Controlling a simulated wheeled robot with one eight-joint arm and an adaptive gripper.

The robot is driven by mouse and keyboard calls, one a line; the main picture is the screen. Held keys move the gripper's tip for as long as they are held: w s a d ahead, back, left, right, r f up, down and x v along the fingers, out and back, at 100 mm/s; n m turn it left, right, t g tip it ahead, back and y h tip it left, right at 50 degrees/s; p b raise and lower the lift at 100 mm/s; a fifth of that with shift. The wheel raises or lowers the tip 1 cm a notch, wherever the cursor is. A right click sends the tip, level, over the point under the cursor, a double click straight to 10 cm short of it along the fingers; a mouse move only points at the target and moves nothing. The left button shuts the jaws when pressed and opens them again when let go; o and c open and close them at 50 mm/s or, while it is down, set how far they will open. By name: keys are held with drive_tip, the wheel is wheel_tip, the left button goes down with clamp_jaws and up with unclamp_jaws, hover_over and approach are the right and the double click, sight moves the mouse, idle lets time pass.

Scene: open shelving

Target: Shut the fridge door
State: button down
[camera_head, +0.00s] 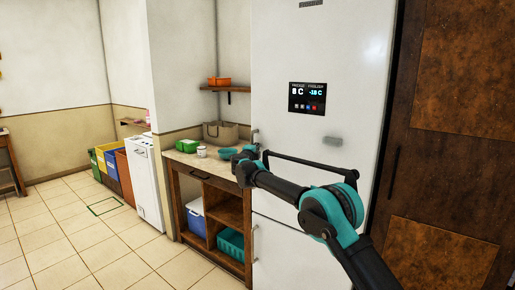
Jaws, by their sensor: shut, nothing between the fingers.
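The fridge is tall and white, with its upper door (340,40) facing me. A dark display panel (307,98) sits on that door, with a small grey badge lower right. A grey upright handle (255,136) shows at the door's left edge. The lower door (285,255) looks flush. I see no clear gap at the upper door, but my arm crosses its lower part, so I cannot tell whether it is fully shut. My gripper (240,160) is shut and empty at the door's left edge, near the handle; its fingertips are small, and contact is unclear.
A wooden counter (189,160) stands left of the fridge, with a teal bowl (227,152), a white cup (201,152) and a basket (220,133). A dark wooden door (455,150) is close on the right.

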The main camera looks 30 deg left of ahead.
drive_tip(key=shift+w+d+r, duration=0.1)
drive_tip(key=shift+w+d, duration=0.35)
drive_tip(key=shift+w, duration=0.2)
drive_tip(key=a+v, duration=0.1)
drive_tip(key=v, duration=1.2)
drive_tip(key=shift+s, duration=0.2)
drive_tip(key=shift+a, duration=0.1)
